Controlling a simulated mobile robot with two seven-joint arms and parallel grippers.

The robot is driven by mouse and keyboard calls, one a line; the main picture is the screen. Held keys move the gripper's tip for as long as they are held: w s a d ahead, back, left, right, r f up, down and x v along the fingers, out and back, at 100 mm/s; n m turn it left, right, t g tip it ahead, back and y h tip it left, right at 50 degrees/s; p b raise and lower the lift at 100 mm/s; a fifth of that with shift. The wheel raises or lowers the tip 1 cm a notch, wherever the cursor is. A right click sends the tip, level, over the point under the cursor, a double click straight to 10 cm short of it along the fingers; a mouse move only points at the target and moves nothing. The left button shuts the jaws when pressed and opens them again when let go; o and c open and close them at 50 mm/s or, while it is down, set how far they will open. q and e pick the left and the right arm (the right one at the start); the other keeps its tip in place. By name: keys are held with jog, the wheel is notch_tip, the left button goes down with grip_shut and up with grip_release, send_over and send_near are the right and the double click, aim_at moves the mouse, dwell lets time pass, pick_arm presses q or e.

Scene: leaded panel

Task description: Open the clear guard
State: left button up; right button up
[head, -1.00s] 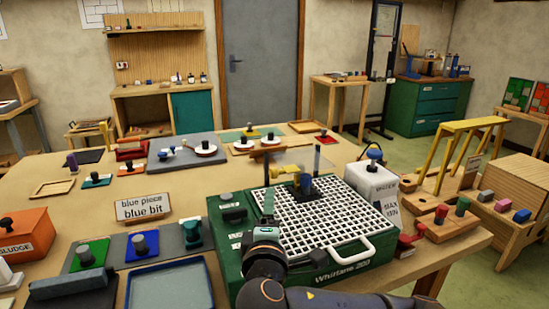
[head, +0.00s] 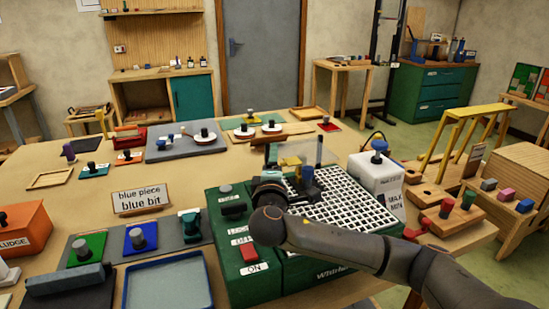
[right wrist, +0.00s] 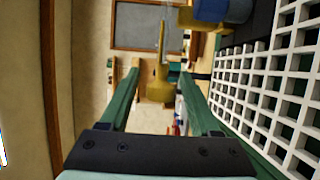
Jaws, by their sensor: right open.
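The clear guard (head: 308,151) is a see-through panel at the back of the green grinder (head: 222,240), above its white grid (head: 345,215). A blue and dark grinding post (head: 307,180) stands by it. My right gripper reaches over the grinder from the right, just left of the post. Its fingers are mostly hidden in the head view. In the right wrist view my right gripper (right wrist: 158,75) is open, with a yellow piece (right wrist: 158,88) showing between its fingers. I cannot tell whether they touch it. My left gripper is not in view.
A red switch (head: 249,251) above an ON label is on the grinder's front left. A white container (head: 378,185) stands close on its right. Open tabletop lies behind the sign.

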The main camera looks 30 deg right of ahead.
jog(key=shift+w+d, duration=0.45)
jog(key=shift+w, duration=0.15)
jog(key=shift+c, duration=0.3)
grip_shut()
dwell(0.8)
